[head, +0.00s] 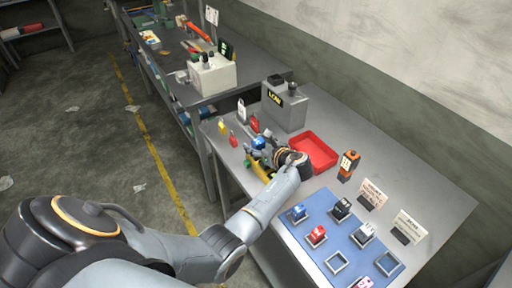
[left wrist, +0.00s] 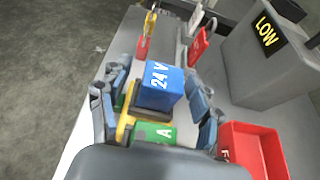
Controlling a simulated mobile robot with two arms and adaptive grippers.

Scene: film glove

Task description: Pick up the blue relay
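The blue relay (left wrist: 160,85), marked "24 V", sits upright between the fingers of my left gripper (left wrist: 158,108) in the left wrist view. The fingers are spread on both sides of it, with gaps visible. In the head view the blue relay (head: 258,142) shows just beyond my left gripper (head: 262,155), partly hidden by it. A green block (left wrist: 155,134) marked "A" and a yellow part lie on the near side of the relay. My right gripper is not in view.
A red tray (head: 325,142) lies right of my left gripper. A grey box (head: 286,106) marked "LOW" stands behind. A blue mat (head: 318,236) with several small blocks, one blue-topped, and sign cards are nearer.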

